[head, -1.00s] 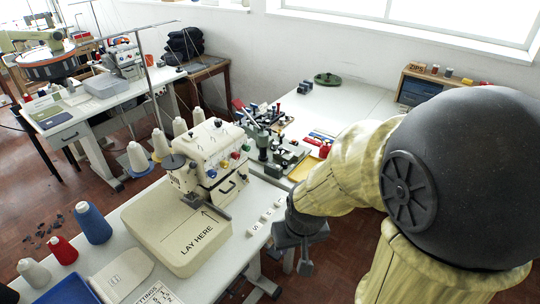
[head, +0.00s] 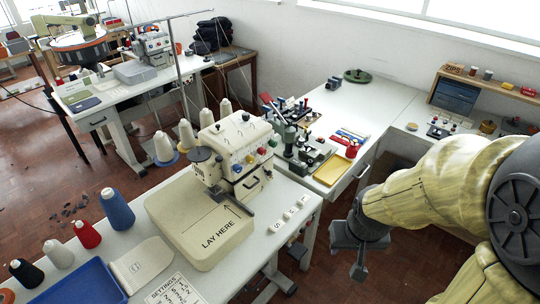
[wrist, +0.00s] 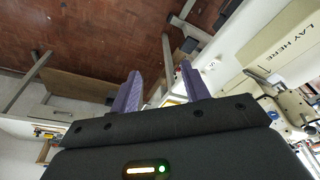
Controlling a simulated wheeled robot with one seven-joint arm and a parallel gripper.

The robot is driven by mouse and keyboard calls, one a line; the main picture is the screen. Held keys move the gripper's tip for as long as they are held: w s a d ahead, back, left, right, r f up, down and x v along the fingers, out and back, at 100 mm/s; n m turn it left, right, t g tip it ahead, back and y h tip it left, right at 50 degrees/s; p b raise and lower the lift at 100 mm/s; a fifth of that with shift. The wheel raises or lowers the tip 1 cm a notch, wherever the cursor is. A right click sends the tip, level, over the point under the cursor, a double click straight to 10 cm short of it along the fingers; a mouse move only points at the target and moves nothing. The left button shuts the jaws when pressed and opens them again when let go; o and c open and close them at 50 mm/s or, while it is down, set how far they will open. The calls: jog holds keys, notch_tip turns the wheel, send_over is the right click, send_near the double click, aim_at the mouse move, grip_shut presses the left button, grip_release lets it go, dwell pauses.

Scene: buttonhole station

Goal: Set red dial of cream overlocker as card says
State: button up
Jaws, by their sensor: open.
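The cream overlocker (head: 226,133) stands on the white table behind a cream block marked LAY HERE. Its front has a row of small coloured dials, with the red dial (head: 262,150) among them; its pointer and marks are too small to read. The settings card (head: 174,291) lies at the table's front edge, partly cut off, its lines unreadable. My gripper (head: 352,258) hangs to the right of the table, apart from the overlocker. In the wrist view its two purple fingers (wrist: 162,92) are apart with nothing between them; the overlocker (wrist: 292,103) shows at the right edge.
The LAY HERE block (head: 200,232), small lettered tiles (head: 290,213), thread cones (head: 117,208) and a blue tray (head: 80,285) share the table. A second table behind holds a green machine (head: 300,140) and a yellow tray (head: 333,168). Open floor lies below my gripper.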

aim_at(264, 153)
jog(key=w+d+f+n+t+y+b, duration=0.1)
jog(key=w+f+n+t+b, duration=0.2)
jog(key=w+n+t+b, duration=1.2)
jog(key=w+a+f+n+g+y+b, duration=0.1)
jog(key=w+a+n+g+y+b, duration=0.2)
jog(key=n+b, duration=0.7)
jog(key=w+a+f+n+g+y+b, duration=0.1)
jog(key=w+a+n+g+y+b, duration=0.2)
jog(key=n, duration=2)
jog(key=w+a+y+b, duration=0.2)
jog(key=w+y+b, duration=0.3)
jog(key=y+b, duration=0.1)
jog(key=shift+a+y+b, duration=0.15)
jog(key=shift+y+b, duration=0.25)
jog(key=shift+b, duration=0.2)
jog(key=x, duration=1.7)
jog(key=shift+w+a, duration=0.1)
jog(key=shift+a, duration=0.15)
